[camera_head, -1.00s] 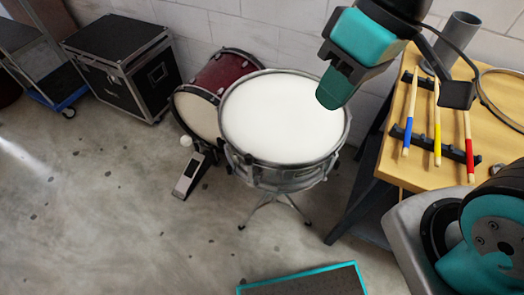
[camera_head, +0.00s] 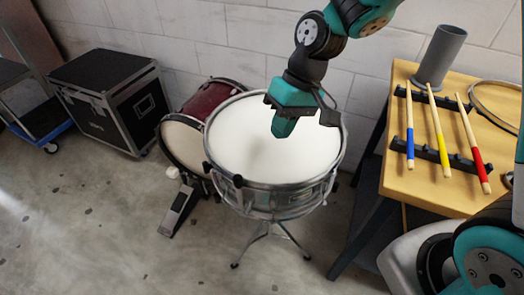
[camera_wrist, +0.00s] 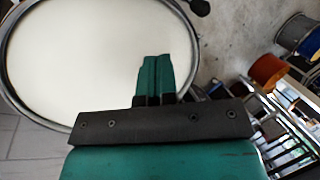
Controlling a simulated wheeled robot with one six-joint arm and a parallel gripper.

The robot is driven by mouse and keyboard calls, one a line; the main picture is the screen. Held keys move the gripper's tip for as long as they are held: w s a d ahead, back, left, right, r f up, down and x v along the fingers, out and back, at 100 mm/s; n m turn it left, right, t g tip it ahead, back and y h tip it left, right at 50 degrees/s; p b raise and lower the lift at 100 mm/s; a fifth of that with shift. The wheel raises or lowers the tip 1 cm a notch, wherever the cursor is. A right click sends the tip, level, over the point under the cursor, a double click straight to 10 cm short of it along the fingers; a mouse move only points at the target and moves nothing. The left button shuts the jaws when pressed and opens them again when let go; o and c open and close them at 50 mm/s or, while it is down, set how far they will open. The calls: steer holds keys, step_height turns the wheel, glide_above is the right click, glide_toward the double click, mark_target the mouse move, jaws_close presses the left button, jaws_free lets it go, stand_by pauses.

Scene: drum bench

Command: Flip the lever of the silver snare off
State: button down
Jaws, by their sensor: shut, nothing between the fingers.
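The silver snare (camera_head: 290,197) stands on a tripod stand, its white head facing up. A small dark fitting (camera_head: 237,181) sticks out at the front left of its rim; I cannot tell whether it is the lever or how it is set. In the wrist view the snare's rim (camera_wrist: 190,35) curves past my fingers, and a dark knob (camera_wrist: 200,6) shows at the top edge. My gripper (camera_head: 283,128) is shut and empty, pointing down above the drum head; its closed fingers also show in the wrist view (camera_wrist: 154,75).
A red bass drum (camera_head: 212,97) with a pedal (camera_head: 178,210) stands left of the snare. A black case (camera_head: 112,100) is further left. The wooden bench (camera_head: 420,185) at the right holds sticks and a grey tube (camera_head: 440,55). Floor at front left is clear.

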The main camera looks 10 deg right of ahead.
mark_target(251, 180)
steer(key=b+x, duration=0.1)
steer(key=x, duration=0.7)
steer(key=shift+f, duration=0.3)
steer(key=a, duration=0.2)
steer(key=s+a, duration=0.1)
steer(key=shift+f, duration=0.3)
steer(key=shift+s+a+p, duration=0.2)
steer(key=shift+a+p, duration=0.1)
steer(key=shift+a, duration=0.25)
